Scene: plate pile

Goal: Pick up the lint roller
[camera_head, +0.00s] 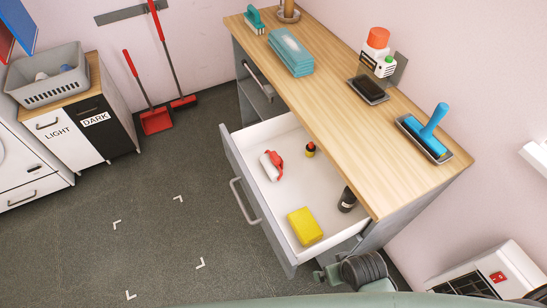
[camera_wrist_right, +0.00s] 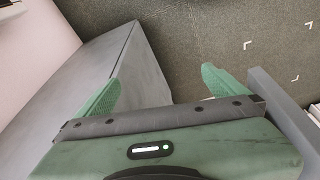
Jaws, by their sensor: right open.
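A small roller with a white roll and a red handle (camera_head: 271,165), which looks like the lint roller, lies in the open white drawer (camera_head: 289,213), near its left side. My right gripper (camera_wrist_right: 160,88) is open and empty in the right wrist view. In the head view it is at the bottom, outside the drawer's near corner and apart from the roller. The roller is not seen in the right wrist view. My left gripper is not in view.
The drawer also holds a yellow sponge (camera_head: 304,226), a dark bottle (camera_head: 347,199) and a small red-topped bottle (camera_head: 310,150). A blue-handled tool (camera_head: 430,130) in a dark tray is on the wooden counter (camera_head: 345,125). Open floor (camera_head: 150,225) lies left of the drawer.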

